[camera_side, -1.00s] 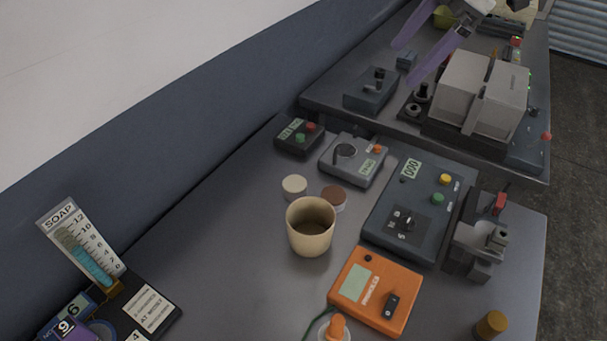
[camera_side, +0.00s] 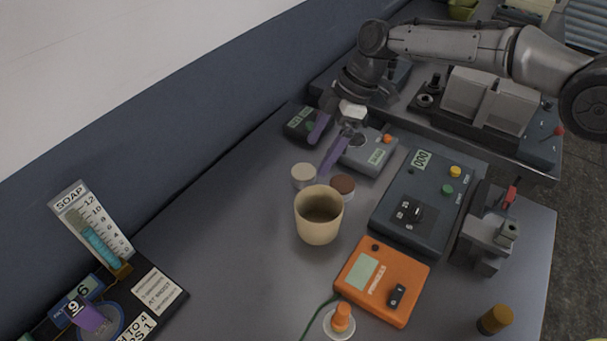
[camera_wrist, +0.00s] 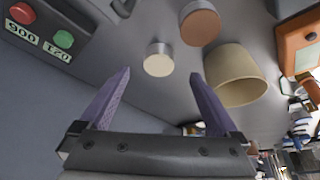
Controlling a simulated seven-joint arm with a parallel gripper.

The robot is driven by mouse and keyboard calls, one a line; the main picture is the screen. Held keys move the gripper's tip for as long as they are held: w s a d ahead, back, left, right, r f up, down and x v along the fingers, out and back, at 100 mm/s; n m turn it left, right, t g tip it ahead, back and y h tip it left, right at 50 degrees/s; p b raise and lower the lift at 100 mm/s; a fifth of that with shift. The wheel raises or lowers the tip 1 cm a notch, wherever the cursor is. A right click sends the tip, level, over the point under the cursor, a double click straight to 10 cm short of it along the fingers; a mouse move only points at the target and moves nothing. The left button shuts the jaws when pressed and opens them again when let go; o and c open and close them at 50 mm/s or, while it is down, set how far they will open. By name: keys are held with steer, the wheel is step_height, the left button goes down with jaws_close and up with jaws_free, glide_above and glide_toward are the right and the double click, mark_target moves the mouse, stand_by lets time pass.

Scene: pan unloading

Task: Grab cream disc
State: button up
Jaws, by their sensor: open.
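The cream disc (camera_side: 304,176) is the pale top of a short round piece on the grey bench, just behind and left of the beige cup (camera_side: 319,216). In the wrist view the cream disc (camera_wrist: 158,64) lies ahead of the fingertips, roughly between their lines. A brown disc (camera_side: 342,187) stands right beside it, partly hidden by the cup in the side view. My gripper (camera_side: 325,145) has purple fingers and is open and empty. It hangs above and behind the cream disc, near the small grey control box. In the wrist view the open fingers (camera_wrist: 160,75) spread wide.
A dark box with green and red buttons (camera_side: 308,124) and a grey knob box (camera_side: 368,152) stand close behind. A large dark control panel (camera_side: 428,185) and an orange meter (camera_side: 381,279) are to the right. The bench left of the cup is clear.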

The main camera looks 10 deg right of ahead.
mark_target(305, 171)
steer(key=shift+a+x, duration=0.15)
steer(key=shift+x, duration=1.4)
steer(key=shift+a+x, duration=0.15)
steer(key=shift+x, duration=1.4)
steer(key=shift+r, duration=0.1)
steer(key=shift+w, duration=0.1)
jaws_close()
